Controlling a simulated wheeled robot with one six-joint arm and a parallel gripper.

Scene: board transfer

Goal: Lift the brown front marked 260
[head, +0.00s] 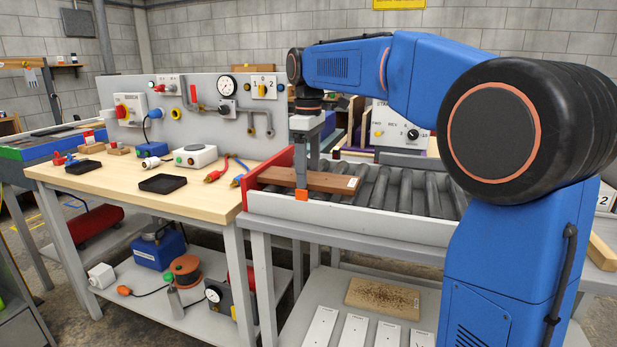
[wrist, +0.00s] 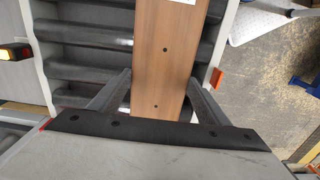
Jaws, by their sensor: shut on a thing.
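The brown front (head: 325,181) is a long flat wooden board over the roller conveyor, with a small white label near its right end. The print is too small to read. My gripper (head: 302,188) points down and is shut on the board's sides, towards its left part. In the wrist view the brown front (wrist: 160,60) runs between the two fingers of my gripper (wrist: 163,98), with two dark holes and a cut-off white label. I cannot tell whether the board touches the rollers or hangs just above them.
The roller conveyor (head: 420,199) has a pale front rail (head: 350,211) and a red end plate (head: 270,166). A wooden workbench (head: 215,194) with a white box (head: 195,156) and black trays stands to the left. A speckled board (head: 384,297) and white panels lie on the lower shelf.

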